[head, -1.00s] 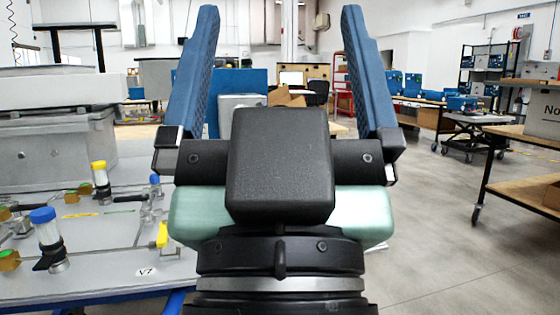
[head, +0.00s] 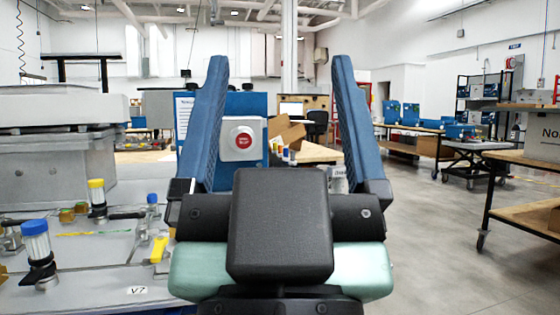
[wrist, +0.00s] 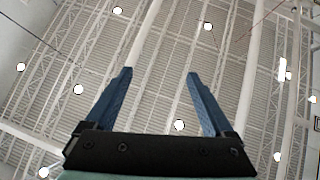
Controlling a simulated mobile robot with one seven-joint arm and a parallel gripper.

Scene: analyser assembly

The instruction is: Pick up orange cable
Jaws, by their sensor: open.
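My gripper (head: 280,64) stands upright in the middle of the head view, with its two blue fingers apart and nothing between them. In the wrist view my gripper (wrist: 158,73) points up at the ceiling, open and empty. I cannot make out an orange cable for certain in either view. A thin yellow-orange strip (head: 80,234) lies on the grey work panel (head: 95,265) at the left, too small to identify. My gripper is to the right of this panel and well above it.
Blue-capped (head: 37,245) and yellow-capped (head: 97,195) fittings and a yellow handle (head: 159,248) stand on the panel. A large grey unit (head: 60,165) is behind them. A red button box (head: 242,139) stands beyond my fingers. The floor (head: 430,240) at right is clear before a shelf cart (head: 525,205).

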